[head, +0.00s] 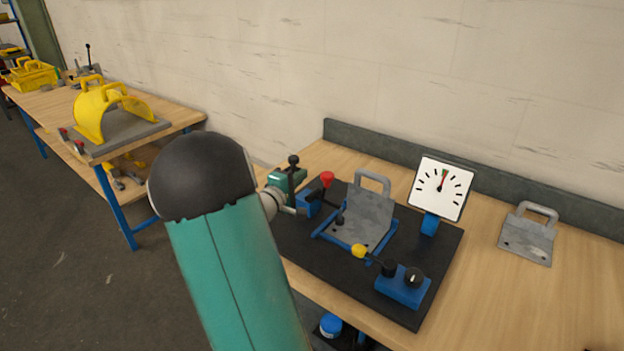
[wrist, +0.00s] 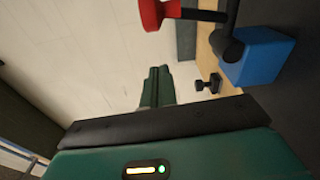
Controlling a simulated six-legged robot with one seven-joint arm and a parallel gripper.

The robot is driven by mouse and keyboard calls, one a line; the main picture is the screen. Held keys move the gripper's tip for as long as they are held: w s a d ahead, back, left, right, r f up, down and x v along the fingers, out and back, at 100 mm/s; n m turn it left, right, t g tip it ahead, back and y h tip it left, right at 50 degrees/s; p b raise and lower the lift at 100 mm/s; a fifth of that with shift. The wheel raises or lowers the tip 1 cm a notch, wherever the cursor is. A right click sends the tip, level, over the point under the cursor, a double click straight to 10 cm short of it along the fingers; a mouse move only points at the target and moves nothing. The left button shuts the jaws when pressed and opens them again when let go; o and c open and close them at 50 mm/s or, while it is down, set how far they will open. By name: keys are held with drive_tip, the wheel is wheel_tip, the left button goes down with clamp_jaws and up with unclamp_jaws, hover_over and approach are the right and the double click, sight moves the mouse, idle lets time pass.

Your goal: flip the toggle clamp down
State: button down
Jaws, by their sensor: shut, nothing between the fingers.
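The toggle clamp, with its red knob (head: 327,179) and blue block (head: 307,204), stands at the left end of the dark base plate in the head view. In the wrist view the red knob (wrist: 157,12) is at the top, joined by a dark bar to the blue block (wrist: 262,58) at upper right. My gripper (wrist: 158,72) is shut and empty, its green fingers below the red knob in the picture. A gap shows between them there. In the head view my arm hides part of the space beside the clamp, so I cannot tell whether anything touches.
On the dark base plate (head: 450,262) are a grey plate with a handle (head: 362,218), a yellow-knobbed lever (head: 358,250), a blue knob box (head: 403,287) and a dial gauge (head: 441,188). A loose grey plate (head: 527,238) lies right. Another bench (head: 40,103) stands left.

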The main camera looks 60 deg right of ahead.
drive_tip(key=w+a, duration=0.1)
drive_tip(key=a, duration=0.9)
drive_tip(key=shift+w, duration=0.1)
drive_tip(key=s+a+r+t+y, duration=0.2)
drive_tip(key=a+y, duration=0.4)
drive_tip(key=a, duration=0.8)
drive_tip(key=s+a+r+t+y, duration=0.2)
drive_tip(key=a+y, duration=0.4)
drive_tip(key=a, duration=0.8)
drive_tip(key=s+a+r+t+y, duration=0.2)
drive_tip(key=a+y, duration=0.4)
drive_tip(key=a, duration=0.8)
drive_tip(key=shift+a+t, duration=0.15)
drive_tip(key=shift+t, duration=0.45)
